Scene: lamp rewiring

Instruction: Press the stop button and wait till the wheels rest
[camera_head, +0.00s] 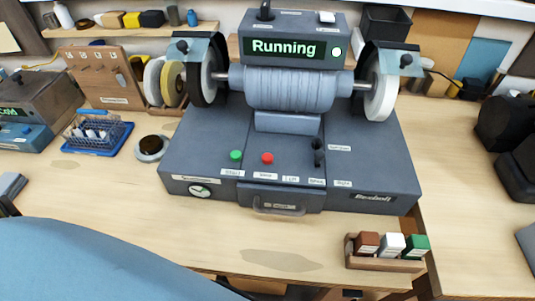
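The grey bench grinder (190,150) stands on the wooden bench, with a display (283,49) that reads "Running" in green. The red button (267,158) is on its sloped front panel, to the right of the green button (236,155). Labels under the buttons are too small to read surely. The left wheel (208,78) looks dark with a pale side, and the right wheel (382,90) is pale. Both sit under hoods on a shaft from the ribbed motor housing (290,88). One picture does not show whether they turn. I see neither gripper.
A small wooden tray (385,264) with brown, white and green blocks sits at the front right. A blue wire basket (97,133) is at left. Dark rounded shapes (505,130) stand at the right edge. The bench before the grinder is mostly clear.

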